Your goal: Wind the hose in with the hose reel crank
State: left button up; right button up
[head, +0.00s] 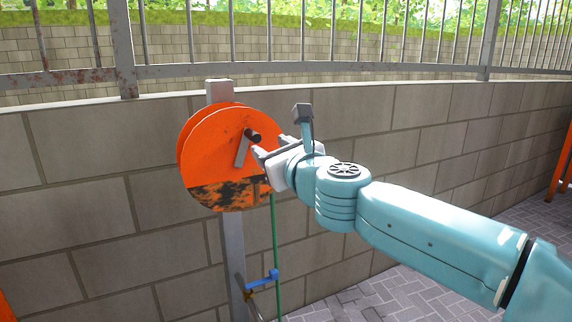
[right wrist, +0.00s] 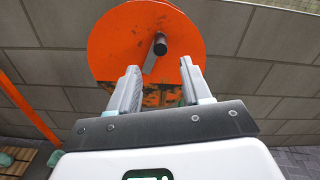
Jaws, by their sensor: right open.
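The orange hose reel (head: 215,150) is mounted on a grey post in front of the block wall, with dark worn patches on its lower part. Its grey crank arm (head: 242,150) ends in a dark handle (head: 253,136) near the disc's upper right. A green hose (head: 275,240) hangs from the reel. My right gripper (head: 260,153) is just right of the crank. In the right wrist view its two fingers (right wrist: 158,80) are open and empty, with the dark crank handle (right wrist: 160,44) beyond the gap between their tips. My left gripper is not in view.
A blue tap-like fitting (head: 262,276) is on the lower post (head: 234,250). The block wall (head: 90,190) with a metal railing (head: 350,70) stands behind the reel. Brick paving (head: 390,295) lies below. An orange frame (head: 562,165) stands at the far right.

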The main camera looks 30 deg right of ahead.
jog(key=s, duration=0.6)
jog(key=shift+a, duration=0.2)
